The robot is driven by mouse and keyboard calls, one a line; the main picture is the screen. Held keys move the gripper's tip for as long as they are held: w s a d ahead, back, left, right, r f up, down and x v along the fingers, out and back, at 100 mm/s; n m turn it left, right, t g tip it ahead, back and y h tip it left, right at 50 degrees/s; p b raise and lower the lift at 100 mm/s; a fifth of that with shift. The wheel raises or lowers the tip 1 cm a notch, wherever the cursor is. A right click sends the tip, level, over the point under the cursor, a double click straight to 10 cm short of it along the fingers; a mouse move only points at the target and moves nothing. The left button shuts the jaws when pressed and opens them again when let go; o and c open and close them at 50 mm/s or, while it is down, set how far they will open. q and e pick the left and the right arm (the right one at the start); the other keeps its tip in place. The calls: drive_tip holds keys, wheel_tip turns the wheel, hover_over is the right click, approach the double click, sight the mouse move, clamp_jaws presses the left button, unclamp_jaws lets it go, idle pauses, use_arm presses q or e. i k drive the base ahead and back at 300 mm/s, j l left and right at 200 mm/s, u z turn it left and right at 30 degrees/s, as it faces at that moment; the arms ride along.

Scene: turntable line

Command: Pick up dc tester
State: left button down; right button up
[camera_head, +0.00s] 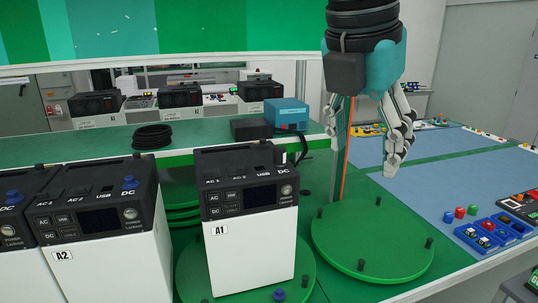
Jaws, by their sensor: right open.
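My right gripper (362,150) hangs open and empty, fingers down, above the back of the bare green turntable disc (365,238). My left gripper is out of view. A white power unit labelled A1 (250,262) with a black top stands on another green disc (190,272), left of my gripper. A small blue knob-like piece (279,294) is at this disc's front; it may be a dc tester, but I cannot tell. Similar blue pieces sit at the DC socket (129,182) of unit A2 (100,265) and on the unit at far left (12,197).
A blue box (287,113) and a black box (251,129) stand behind A1, with a coiled black cable (152,136) to their left. Blue trays (482,236) and small coloured blocks (460,212) lie on the right table (425,195). Short dark pegs stand on the bare disc.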

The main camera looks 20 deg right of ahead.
sight(279, 150)
drive_tip(key=i, duration=1.1)
